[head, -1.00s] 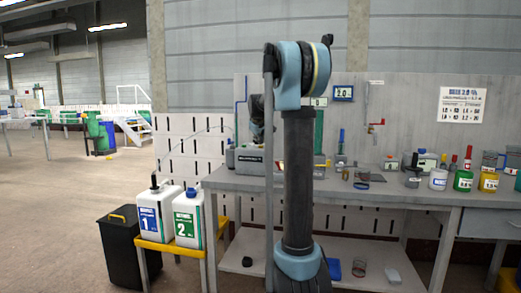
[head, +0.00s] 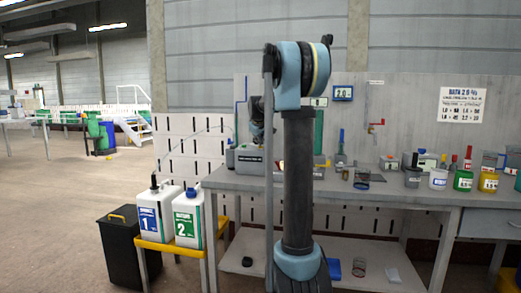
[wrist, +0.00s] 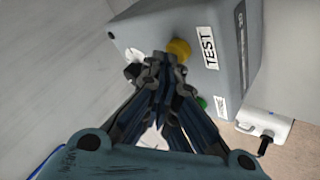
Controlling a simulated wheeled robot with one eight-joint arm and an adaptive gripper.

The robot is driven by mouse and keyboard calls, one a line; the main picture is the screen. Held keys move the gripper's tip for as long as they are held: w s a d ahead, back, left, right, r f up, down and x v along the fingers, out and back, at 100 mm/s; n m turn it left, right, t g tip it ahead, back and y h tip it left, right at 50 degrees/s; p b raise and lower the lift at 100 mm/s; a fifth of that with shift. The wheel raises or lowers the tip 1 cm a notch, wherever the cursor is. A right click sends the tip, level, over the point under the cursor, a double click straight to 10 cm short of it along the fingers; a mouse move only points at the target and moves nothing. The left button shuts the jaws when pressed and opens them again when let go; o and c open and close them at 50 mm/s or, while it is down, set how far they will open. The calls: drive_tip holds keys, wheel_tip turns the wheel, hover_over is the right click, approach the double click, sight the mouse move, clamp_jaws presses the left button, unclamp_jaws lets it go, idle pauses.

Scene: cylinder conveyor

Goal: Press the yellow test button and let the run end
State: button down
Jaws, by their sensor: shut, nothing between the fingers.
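In the wrist view, the yellow test button (wrist: 180,50) sticks out of a grey box (wrist: 170,17), beside a white label reading TEST (wrist: 209,48). My gripper (wrist: 163,62) is shut and empty, with its fingertips right by the button and partly covering its lower left side. I cannot tell whether they touch it. A small green button (wrist: 202,102) is on the same face, partly behind a finger. In the head view, the grey box (head: 248,159) stands on the bench, partly hidden by my arm, and the yellow button cannot be made out.
The bench (head: 415,190) carries several labelled jars, including a white one (head: 438,180), to the right. Two white canisters (head: 147,216) stand on a yellow stand at the left, with a black bin (head: 122,250) beside it.

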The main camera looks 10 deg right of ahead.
drive_tip(key=shift+f, duration=0.2)
drive_tip(key=shift+r, duration=0.2)
idle(0.4)
drive_tip(key=shift+r, duration=0.7)
drive_tip(key=shift+r, duration=2.55)
